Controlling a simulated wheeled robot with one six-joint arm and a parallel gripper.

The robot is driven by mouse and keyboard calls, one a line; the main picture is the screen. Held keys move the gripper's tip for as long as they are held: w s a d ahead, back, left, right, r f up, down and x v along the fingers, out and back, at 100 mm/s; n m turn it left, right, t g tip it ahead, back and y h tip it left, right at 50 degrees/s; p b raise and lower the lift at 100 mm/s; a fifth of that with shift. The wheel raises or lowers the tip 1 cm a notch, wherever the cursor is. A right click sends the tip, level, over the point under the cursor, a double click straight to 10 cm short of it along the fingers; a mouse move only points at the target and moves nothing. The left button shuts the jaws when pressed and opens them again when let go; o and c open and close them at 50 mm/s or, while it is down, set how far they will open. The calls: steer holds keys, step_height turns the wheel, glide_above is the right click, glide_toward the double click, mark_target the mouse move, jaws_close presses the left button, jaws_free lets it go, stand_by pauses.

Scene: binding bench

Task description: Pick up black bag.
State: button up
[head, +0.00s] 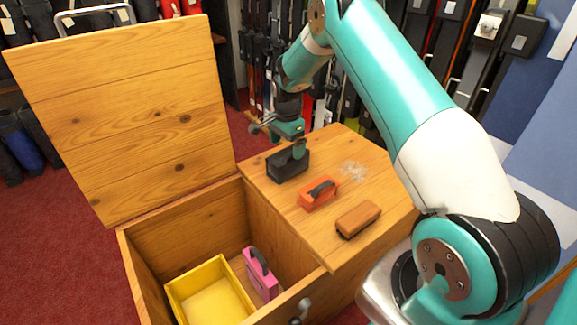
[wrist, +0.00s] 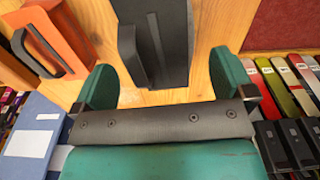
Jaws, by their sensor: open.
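The black bag (head: 288,165) stands on the wooden bench top, towards its far left edge. In the wrist view the black bag (wrist: 160,40) lies ahead of and between the two green fingers, with its handle showing. My gripper (head: 290,140) is over the bag in the head view and partly covers it. In the wrist view my gripper (wrist: 163,82) has its fingers spread wide, one on each side of the bag, with gaps visible. I cannot tell whether a finger touches the bag.
An orange bag (head: 319,194) and a brown block-like item (head: 358,219) sit nearby on the bench top (head: 280,215). Left is an open compartment with a yellow tray (head: 172,294) and a pink bag (head: 262,275). A raised wooden lid (head: 125,115) stands behind it. Pale scraps lie at the right.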

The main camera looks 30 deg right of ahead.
steer(key=f, duration=0.2)
steer(key=f+b, duration=0.1)
steer(key=f, duration=0.2)
steer(key=shift+d+f+b, duration=0.25)
steer(key=shift+f+b, duration=0.05)
steer(key=shift+r, duration=0.1)
steer(key=c, duration=0.8)
